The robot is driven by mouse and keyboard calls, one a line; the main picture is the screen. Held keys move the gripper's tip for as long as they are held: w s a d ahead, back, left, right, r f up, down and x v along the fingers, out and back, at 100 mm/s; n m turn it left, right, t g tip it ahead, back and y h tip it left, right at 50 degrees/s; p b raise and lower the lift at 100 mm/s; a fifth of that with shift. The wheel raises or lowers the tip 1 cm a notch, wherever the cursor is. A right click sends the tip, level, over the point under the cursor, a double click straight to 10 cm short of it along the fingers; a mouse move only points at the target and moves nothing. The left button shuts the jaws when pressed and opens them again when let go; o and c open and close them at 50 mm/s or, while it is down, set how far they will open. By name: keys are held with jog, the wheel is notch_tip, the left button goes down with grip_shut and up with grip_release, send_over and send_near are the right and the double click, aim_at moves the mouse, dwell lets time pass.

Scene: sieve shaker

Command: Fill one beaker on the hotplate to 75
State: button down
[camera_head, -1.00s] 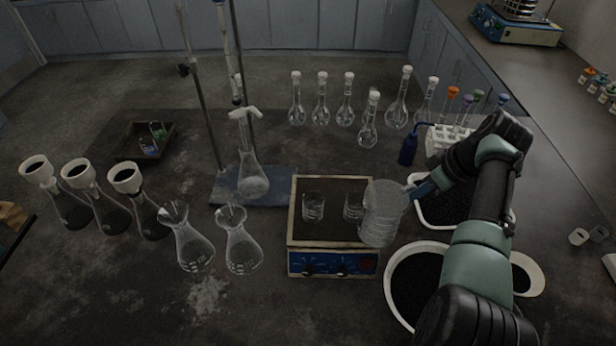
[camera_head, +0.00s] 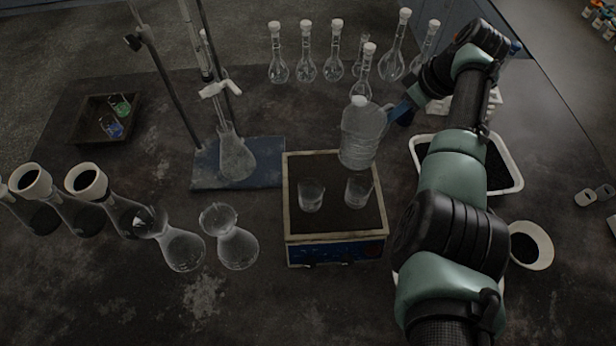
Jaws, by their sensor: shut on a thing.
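The hotplate (camera_head: 292,215) is a box with a dark top, pale rim and blue front, in the middle of the view. Two small clear beakers stand on it, a left one (camera_head: 311,195) and a right one (camera_head: 358,191). I cannot make out any liquid level in them. My gripper (camera_head: 391,113) is shut on a large clear bottle (camera_head: 362,138) with a pale top, gripping its right side. The bottle is nearly upright over the hotplate's back right part and overlaps its back edge. It is behind the right beaker in the picture. Its contents are unclear.
Stoppered volumetric flasks (camera_head: 306,62) stand behind. A stand with a blue base (camera_head: 267,165) and a flask (camera_head: 237,160) is left of the hotplate. A white tub (camera_head: 512,178) lies right, partly behind my arm.

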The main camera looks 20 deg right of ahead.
aim_at(384, 110)
jog(key=shift+s, duration=0.1)
